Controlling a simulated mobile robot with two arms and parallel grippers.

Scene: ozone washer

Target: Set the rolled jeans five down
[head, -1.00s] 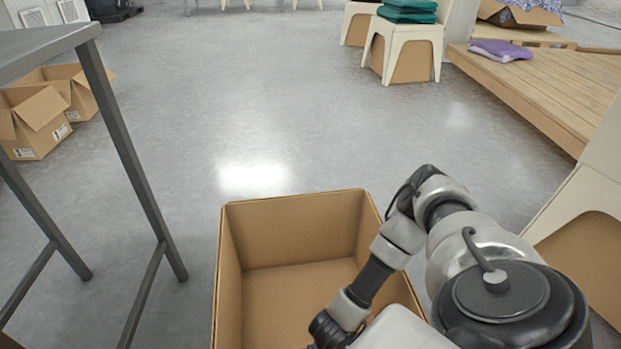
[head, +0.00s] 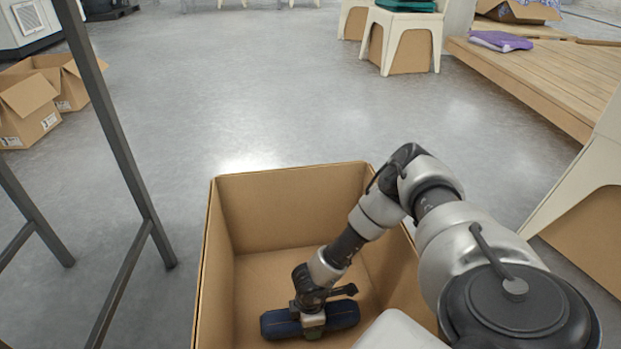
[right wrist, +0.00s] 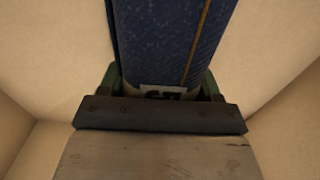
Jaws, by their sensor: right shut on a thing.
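The rolled jeans (head: 341,315) are a dark blue roll, lying crosswise low inside an open cardboard box (head: 225,262). My right gripper (head: 312,325) reaches down into the box and is shut on the middle of the roll. In the right wrist view the jeans (right wrist: 170,40) show blue denim with an orange seam and a small marked label, between the green fingers of the gripper (right wrist: 160,85). Whether the roll touches the box floor I cannot tell. My left gripper is not in view.
A grey metal table frame (head: 120,150) stands left of the box. Open cardboard boxes (head: 28,110) lie on the floor at far left. A wooden platform (head: 540,80) with a purple folded cloth (head: 500,41) and white chairs (head: 400,35) stand right and behind. The floor between is clear.

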